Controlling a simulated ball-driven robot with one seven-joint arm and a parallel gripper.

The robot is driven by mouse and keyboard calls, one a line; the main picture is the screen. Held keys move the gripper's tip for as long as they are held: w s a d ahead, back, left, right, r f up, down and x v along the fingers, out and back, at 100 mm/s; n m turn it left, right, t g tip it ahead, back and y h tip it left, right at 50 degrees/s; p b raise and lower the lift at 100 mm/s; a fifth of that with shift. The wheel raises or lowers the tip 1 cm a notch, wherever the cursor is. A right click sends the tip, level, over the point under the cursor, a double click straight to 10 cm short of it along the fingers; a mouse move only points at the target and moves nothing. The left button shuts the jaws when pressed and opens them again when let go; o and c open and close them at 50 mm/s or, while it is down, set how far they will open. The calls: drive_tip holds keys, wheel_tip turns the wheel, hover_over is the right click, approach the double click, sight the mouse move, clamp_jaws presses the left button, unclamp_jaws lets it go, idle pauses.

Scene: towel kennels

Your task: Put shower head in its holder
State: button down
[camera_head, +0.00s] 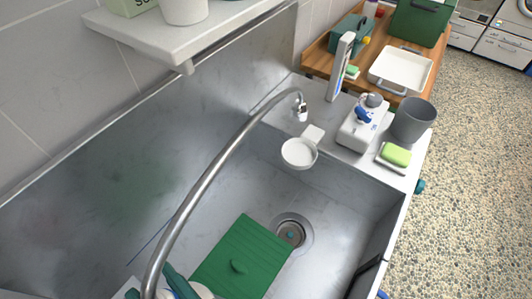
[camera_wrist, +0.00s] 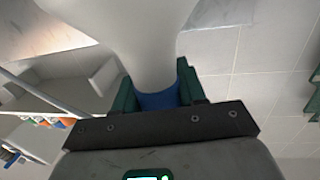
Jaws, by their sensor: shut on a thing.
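My gripper (camera_wrist: 157,92) has its green fingers shut around a white, flared thing with a blue band, which appears to be the shower head (camera_wrist: 150,40). In the head view my gripper (camera_head: 176,284) shows only partly at the bottom edge, and most of the held thing is hidden. A metal hose (camera_head: 213,170) arches from a fitting at the tub's far end down to near my gripper. A white round bracket with a square tab (camera_head: 299,153), probably the holder, is at the tub's far end, apart from my gripper.
The steel tub (camera_head: 330,215) has a green panel (camera_head: 240,262) and a drain (camera_head: 291,233). A shelf (camera_head: 160,40) overhangs at upper left.

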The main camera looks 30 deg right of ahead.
drive_tip(key=a, duration=0.1)
drive_tip(key=s+a+p, duration=0.1)
drive_tip(key=a+r, duration=0.1)
drive_tip(key=shift+s+p, duration=0.25)
drive_tip(key=shift+p, duration=0.1)
drive_tip(key=s+a+p, duration=0.4)
drive_tip(key=a+p, duration=0.1)
drive_tip(key=a, duration=0.2)
drive_tip(key=shift+f, duration=0.45)
drive_tip(key=shift+f, duration=0.1)
wheel_tip(320, 180, down, 9)
drive_tip(key=b, duration=0.4)
idle(0.4)
drive_tip(key=shift+f+b, duration=0.95)
drive_tip(key=shift+f, duration=0.95)
